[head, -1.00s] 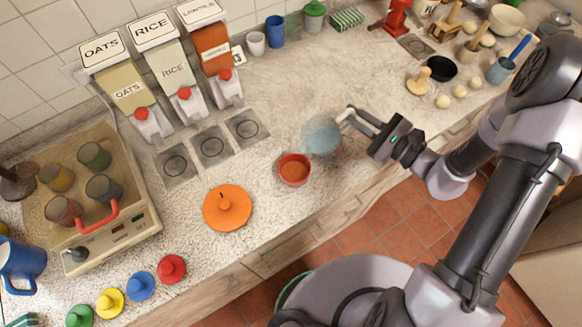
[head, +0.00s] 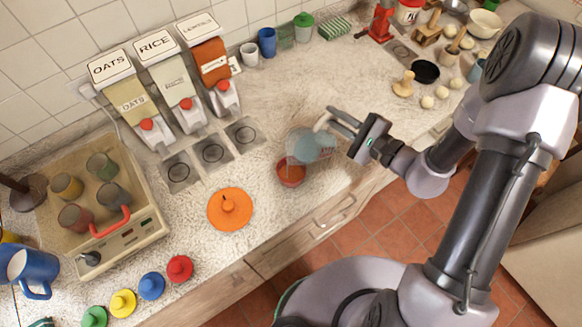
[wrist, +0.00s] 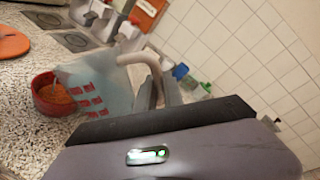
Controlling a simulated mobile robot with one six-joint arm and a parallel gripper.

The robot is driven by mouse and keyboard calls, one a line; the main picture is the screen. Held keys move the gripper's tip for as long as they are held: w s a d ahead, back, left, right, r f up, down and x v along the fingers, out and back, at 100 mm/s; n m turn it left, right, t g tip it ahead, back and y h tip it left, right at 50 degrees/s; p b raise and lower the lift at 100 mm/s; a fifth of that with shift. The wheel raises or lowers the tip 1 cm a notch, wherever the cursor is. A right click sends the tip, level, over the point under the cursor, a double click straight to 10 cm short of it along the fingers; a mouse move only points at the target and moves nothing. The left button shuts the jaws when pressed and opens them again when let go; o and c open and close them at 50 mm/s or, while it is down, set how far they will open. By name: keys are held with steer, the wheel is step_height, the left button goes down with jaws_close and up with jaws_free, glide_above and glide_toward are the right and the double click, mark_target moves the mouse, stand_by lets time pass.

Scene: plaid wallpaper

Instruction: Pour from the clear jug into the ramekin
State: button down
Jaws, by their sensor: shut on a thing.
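The clear jug (head: 307,146) looks pale blue and see-through; in the wrist view it also shows, with red marks on its side (wrist: 97,84). My gripper (head: 338,121) is shut on its pale handle and holds it above the counter. The jug is tilted, its mouth side toward the ramekin. The red ramekin (head: 291,173) stands on the counter just below and left of the jug, with orange-brown content; it also shows in the wrist view (wrist: 50,95). The jug partly overlaps the ramekin in the head view. I cannot make out a stream between them.
An orange lid (head: 229,210) lies left of the ramekin. Behind stand the dispensers (head: 174,85) with grey square pads (head: 213,152) before them. A tray of cups (head: 130,235) is at the left. A black bowl (head: 425,72) is at the right. The counter's front edge (head: 300,225) runs close by.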

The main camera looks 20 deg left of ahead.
steer(key=shift+s+a+r+n+p, duration=0.25)
steer(key=shift+s+r+n+p, duration=0.15)
steer(key=shift+n, duration=0.2)
stand_by(1.6)
steer(key=shift+f, duration=0.1)
